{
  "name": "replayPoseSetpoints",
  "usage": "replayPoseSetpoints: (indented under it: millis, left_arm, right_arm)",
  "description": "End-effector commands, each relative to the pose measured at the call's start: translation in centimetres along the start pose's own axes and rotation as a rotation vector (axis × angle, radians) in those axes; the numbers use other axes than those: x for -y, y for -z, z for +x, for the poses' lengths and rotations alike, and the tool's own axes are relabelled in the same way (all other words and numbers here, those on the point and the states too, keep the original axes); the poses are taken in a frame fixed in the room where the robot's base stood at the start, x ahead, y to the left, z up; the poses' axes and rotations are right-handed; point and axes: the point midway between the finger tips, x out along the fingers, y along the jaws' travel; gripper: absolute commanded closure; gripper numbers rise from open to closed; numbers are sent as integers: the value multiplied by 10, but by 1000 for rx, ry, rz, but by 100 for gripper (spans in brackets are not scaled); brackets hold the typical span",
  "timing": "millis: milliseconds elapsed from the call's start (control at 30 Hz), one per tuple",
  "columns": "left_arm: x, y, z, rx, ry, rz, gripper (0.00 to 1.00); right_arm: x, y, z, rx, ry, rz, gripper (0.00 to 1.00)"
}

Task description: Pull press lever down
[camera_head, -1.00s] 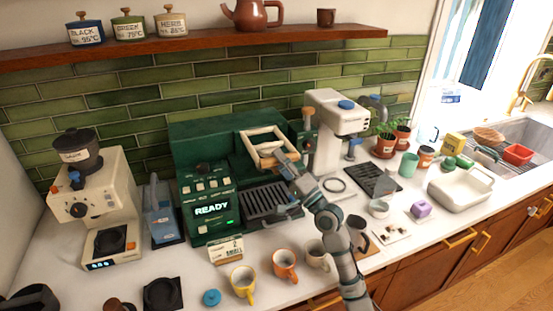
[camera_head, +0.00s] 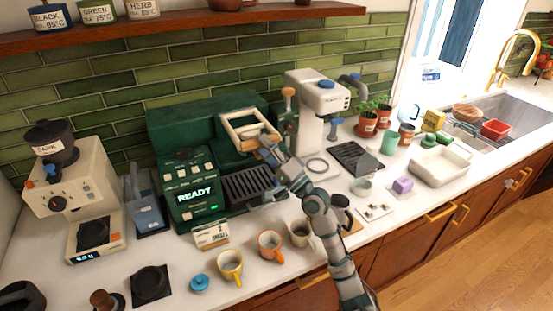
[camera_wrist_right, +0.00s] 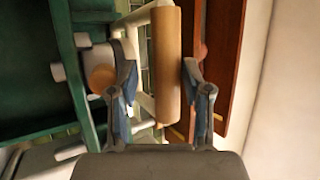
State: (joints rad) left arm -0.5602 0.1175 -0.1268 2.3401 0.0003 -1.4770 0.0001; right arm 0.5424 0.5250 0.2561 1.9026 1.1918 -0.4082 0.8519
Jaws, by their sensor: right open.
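The press lever (camera_head: 245,121) is a pale frame with a wooden bar, raised at the front of the green machine (camera_head: 187,172). Its wooden handle (camera_wrist_right: 166,65) runs lengthwise through the middle of the right wrist view. My right gripper (camera_head: 268,147) is at the front of the lever. In the wrist view its open fingers (camera_wrist_right: 158,72) stand on either side of the handle, with a gap on the left and little on the right; I cannot tell whether they touch it. My left gripper is not in view.
A white machine (camera_head: 318,97) stands right of the green one. Yellow (camera_head: 229,266) and orange (camera_head: 270,245) mugs line the counter's front, under my right arm's left side. A grinder (camera_head: 72,190) is at the left. A wooden shelf (camera_head: 190,23) runs above.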

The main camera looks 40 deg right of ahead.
Motion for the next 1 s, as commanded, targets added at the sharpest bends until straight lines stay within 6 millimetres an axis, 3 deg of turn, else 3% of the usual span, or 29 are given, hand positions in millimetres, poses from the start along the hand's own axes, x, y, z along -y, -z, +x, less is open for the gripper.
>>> replayPoseSetpoints:
  millis: [300, 500, 700, 1000]
  left_arm:
    - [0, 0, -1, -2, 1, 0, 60]
    - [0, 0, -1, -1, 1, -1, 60]
    - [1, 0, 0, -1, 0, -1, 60]
    - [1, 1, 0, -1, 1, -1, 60]
  right_arm:
    - [-2, 0, -69, 3, -6, 0, 46]
    - [-1, 0, -100, 1, -3, 2, 46]
    - [1, 0, -110, 1, 2, -1, 46]
    - [1, 0, -111, 1, 2, 1, 46]
